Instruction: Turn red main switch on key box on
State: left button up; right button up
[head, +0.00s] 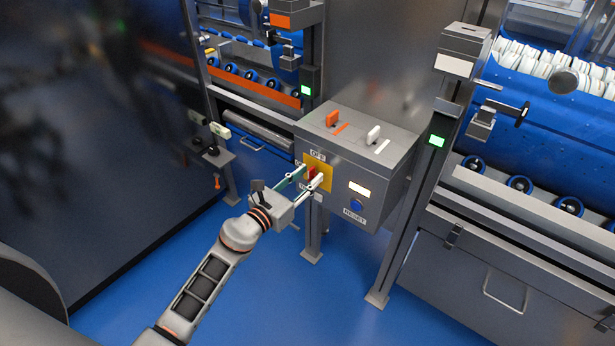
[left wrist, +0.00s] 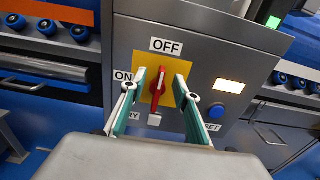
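The key box (head: 352,165) is a grey metal cabinet on legs, with a yellow plate (head: 325,168) on its front. The red main switch (left wrist: 157,86) sits on that plate; its handle is near upright, with the top towards the OFF label (left wrist: 166,46). The ON label (left wrist: 123,76) is to its left. The switch also shows in the head view (head: 312,172), partly covered by fingers. My left gripper (head: 308,178) is open, its two fingers on either side of the red handle, with yellow showing between handle and fingers in the left wrist view (left wrist: 162,82). My right gripper is not in view.
A blue RESET button (left wrist: 226,113) and a lit panel (left wrist: 229,87) are right of the switch. An orange key (head: 333,118) and a white key (head: 374,134) stand on the box top. Metal posts and machine frames flank the box. The blue floor (head: 270,280) is clear.

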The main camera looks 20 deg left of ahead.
pick_arm(q)
jog(key=shift+w, duration=0.15)
grip_shut()
